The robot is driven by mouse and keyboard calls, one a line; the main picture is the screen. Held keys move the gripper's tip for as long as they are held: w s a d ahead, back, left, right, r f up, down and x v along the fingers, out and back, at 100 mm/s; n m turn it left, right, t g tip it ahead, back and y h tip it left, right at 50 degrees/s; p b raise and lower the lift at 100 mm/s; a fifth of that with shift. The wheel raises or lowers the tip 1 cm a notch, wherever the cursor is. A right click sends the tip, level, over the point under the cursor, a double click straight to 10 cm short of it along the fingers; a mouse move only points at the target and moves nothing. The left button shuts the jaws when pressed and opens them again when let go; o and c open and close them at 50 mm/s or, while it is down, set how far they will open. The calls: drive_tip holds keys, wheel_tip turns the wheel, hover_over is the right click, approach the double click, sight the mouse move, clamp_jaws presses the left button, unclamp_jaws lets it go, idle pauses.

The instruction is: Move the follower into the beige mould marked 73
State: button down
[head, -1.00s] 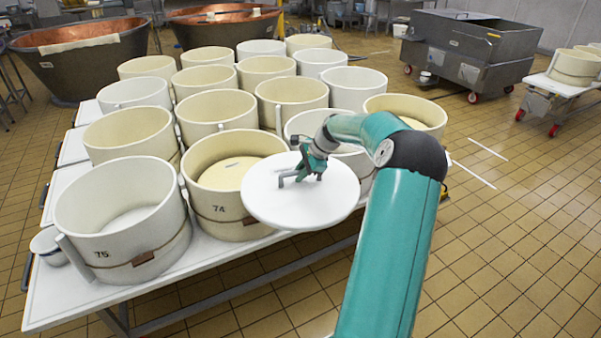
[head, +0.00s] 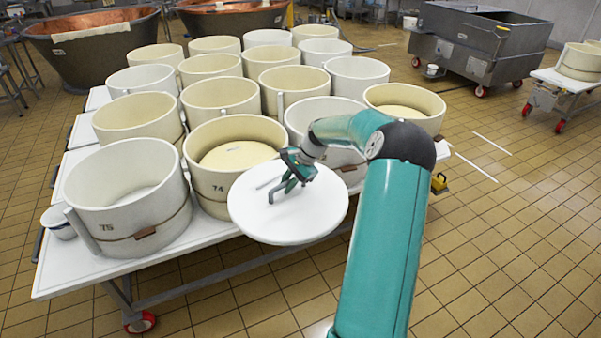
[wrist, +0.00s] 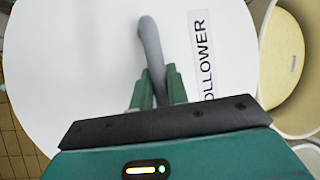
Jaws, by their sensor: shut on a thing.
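The follower (head: 310,218) is a white round disc with a grey handle, labelled "FOLLOWER" in the wrist view (wrist: 228,110). My gripper (head: 287,188) is shut on its handle, seen closely in the wrist view (wrist: 157,92). The disc hangs in the air in front of the table's front row. It overlaps the front right of the beige mould marked 74 (head: 207,183), which has a cream disc inside. I cannot read 73 on any mould. A beige mould (head: 425,122) stands at the right end, and a whiter one (head: 305,112) is partly hidden by my arm.
A white mould marked 75 (head: 125,215) stands at front left, beside a small white pot (head: 57,222). Several more moulds crowd the white table (head: 75,278) behind. Copper vats (head: 95,50) stand at the back. The tiled floor (head: 500,230) at right is mostly clear.

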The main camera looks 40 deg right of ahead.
sight(247, 215)
drive_tip(key=a+f+n+g, duration=0.1)
drive_tip(key=a+f+n, duration=0.1)
drive_tip(key=a, duration=0.3)
drive_tip(key=a+f+n+g, duration=0.2)
drive_tip(key=a+n, duration=0.2)
drive_tip(key=a, duration=0.1)
drive_tip(key=w+a+f+n+g+y, duration=0.1)
drive_tip(key=a+f+n, duration=0.1)
drive_tip(key=a, duration=0.4)
drive_tip(key=shift+w+a+f+n+g, duration=0.1)
drive_tip(key=shift+f+n+g, duration=0.1)
drive_tip(key=shift+n+g, duration=0.35)
drive_tip(key=a+f+n+g+h, duration=0.1)
drive_tip(key=a+f+n, duration=0.1)
drive_tip(key=a+n, duration=0.2)
drive_tip(key=a+f+n+g, duration=0.2)
drive_tip(key=a+f+n, duration=0.1)
drive_tip(key=a, duration=0.5)
drive_tip(key=shift+w+a+f+n+h, duration=0.2)
drive_tip(key=shift+f+n+h, duration=0.2)
drive_tip(key=shift+n, duration=0.25)
